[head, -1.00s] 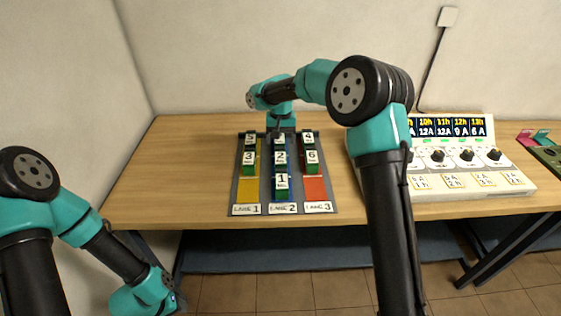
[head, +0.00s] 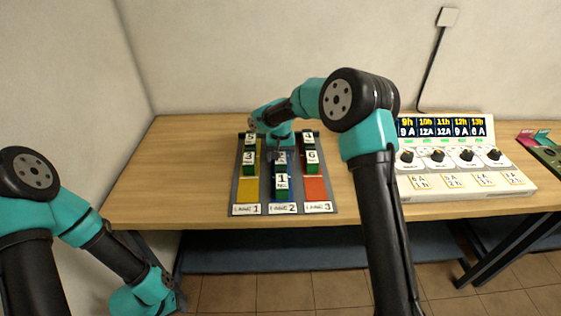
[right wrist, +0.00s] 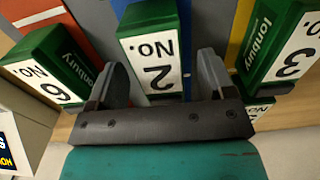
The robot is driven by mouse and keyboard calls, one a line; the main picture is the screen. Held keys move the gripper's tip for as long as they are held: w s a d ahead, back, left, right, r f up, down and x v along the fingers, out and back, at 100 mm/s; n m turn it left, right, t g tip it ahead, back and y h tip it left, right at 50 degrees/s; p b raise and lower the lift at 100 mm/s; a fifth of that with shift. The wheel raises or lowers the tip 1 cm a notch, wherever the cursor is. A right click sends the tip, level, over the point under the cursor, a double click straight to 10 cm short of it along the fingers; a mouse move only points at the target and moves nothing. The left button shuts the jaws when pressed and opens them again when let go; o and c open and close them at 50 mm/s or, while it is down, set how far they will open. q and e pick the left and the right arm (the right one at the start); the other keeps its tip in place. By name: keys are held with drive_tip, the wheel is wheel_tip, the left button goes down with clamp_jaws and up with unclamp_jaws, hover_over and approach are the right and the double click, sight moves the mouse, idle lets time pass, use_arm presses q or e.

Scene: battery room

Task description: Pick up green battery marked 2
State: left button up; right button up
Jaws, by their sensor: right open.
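The green battery marked 2 (right wrist: 152,62) has a white label and stands between the two fingers of my right gripper (right wrist: 163,66) in the right wrist view. The fingers are open, one on each side of it, and I cannot tell whether either touches it. In the head view my right gripper (head: 281,148) is over the middle lane, and battery 2 (head: 281,157) is mostly hidden under it, behind battery 1 (head: 282,184). My left gripper (head: 172,300) is low at the left, below the table, too unclear to read its jaws.
Battery 6 (right wrist: 50,65) and battery 3 (right wrist: 280,45) stand close on either side of my right gripper. Batteries 5 (head: 250,137) and 4 (head: 308,137) are at the back of the outer lanes. A panel with knobs (head: 465,175) stands to the right.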

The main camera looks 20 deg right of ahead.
wheel_tip(320, 180, down, 2)
drive_tip(key=shift+f, duration=0.1)
idle(0.4)
drive_tip(key=c, duration=1.4)
wheel_tip(320, 180, up, 10)
drive_tip(key=shift+r, duration=0.1)
idle(0.5)
